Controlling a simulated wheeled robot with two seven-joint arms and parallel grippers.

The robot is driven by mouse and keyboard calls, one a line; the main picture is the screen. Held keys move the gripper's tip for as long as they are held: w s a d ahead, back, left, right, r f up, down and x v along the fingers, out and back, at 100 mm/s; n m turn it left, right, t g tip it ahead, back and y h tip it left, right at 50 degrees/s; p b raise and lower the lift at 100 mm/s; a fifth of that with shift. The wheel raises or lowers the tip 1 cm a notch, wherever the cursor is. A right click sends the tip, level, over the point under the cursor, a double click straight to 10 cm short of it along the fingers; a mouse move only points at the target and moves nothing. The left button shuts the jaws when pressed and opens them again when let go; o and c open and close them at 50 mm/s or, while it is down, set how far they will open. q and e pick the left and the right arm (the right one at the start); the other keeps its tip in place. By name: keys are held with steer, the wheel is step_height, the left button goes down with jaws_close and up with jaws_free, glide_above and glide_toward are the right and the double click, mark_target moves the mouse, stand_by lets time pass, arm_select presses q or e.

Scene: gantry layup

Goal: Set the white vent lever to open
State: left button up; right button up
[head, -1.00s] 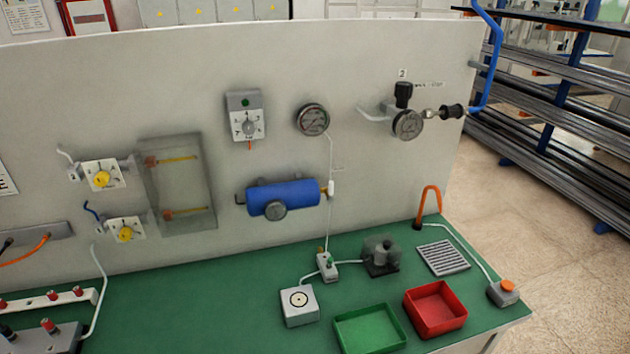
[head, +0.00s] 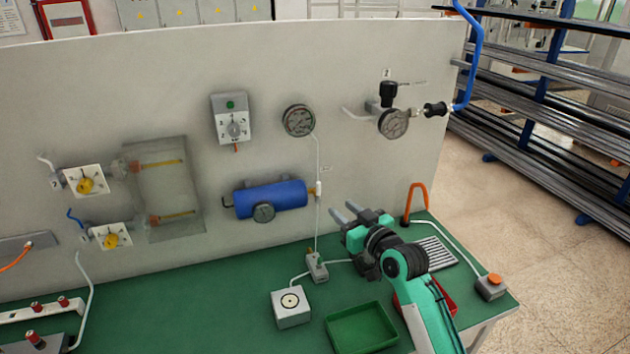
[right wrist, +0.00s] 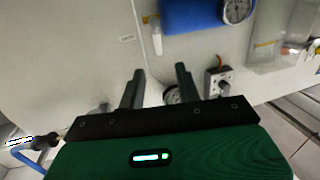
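A small white lever (head: 318,188) sits on the pale panel at the right end of the blue tank (head: 275,198), on a thin white line. It also shows in the right wrist view (right wrist: 156,38), near the blue tank (right wrist: 195,15). Whether it stands open or closed I cannot tell. My right gripper (head: 346,211) is right of the lever and a little lower, apart from it. In the right wrist view its two fingers (right wrist: 159,85) are spread with nothing between them. My left gripper is not in view.
Below on the green bench are a small grey valve (head: 316,266), a white box (head: 291,308) and a green tray (head: 361,328). A red tray (head: 450,296) is partly behind my right arm. An orange hook (head: 418,197) stands to the right. The panel around the lever is mostly clear.

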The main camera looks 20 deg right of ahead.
mark_target(320, 185)
steer(key=p+x, duration=0.1)
steer(key=x, duration=0.3)
steer(key=r+p+x, duration=0.1)
steer(key=x, duration=0.3)
steer(key=p+x, duration=0.1)
steer(key=x, duration=0.3)
steer(key=shift+w+r+p, duration=0.25)
steer(key=shift+w+p, duration=0.05)
steer(key=shift+w, duration=0.15)
steer(key=shift+w+a, duration=0.15)
steer(key=shift+w, duration=0.5)
steer(key=shift+f, duration=0.1)
jaws_close()
